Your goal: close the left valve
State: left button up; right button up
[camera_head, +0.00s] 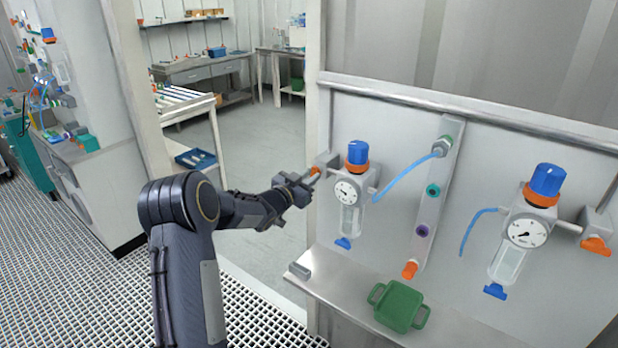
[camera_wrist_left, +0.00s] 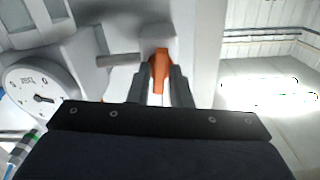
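The left valve's orange handle (camera_head: 315,171) sticks out at the left edge of the wall panel, beside the left regulator (camera_head: 357,175) with its blue knob and round gauge. In the left wrist view the handle (camera_wrist_left: 160,72) points down the picture between the fingers. My left gripper (camera_head: 314,177) is at the handle, one dark finger close along each side (camera_wrist_left: 160,85), and looks shut on it. The fingertips' exact contact is hard to see. My right gripper is not in view.
A second regulator (camera_head: 528,215) with another orange valve handle (camera_head: 595,246) is at the right. Blue hoses (camera_head: 405,174) hang in front of the panel. A green tray (camera_head: 398,306) sits on the metal shelf (camera_head: 335,282) below. An open doorway lies behind my left arm.

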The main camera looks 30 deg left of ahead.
pick_arm(q)
grip_shut()
jog(key=shift+f+m+b, duration=0.15)
jog(key=shift+m+b, duration=7.75)
jog(key=shift+b, duration=0.45)
jog(key=shift+m, duration=0.3)
jog(key=shift+o, duration=2.1)
grip_release()
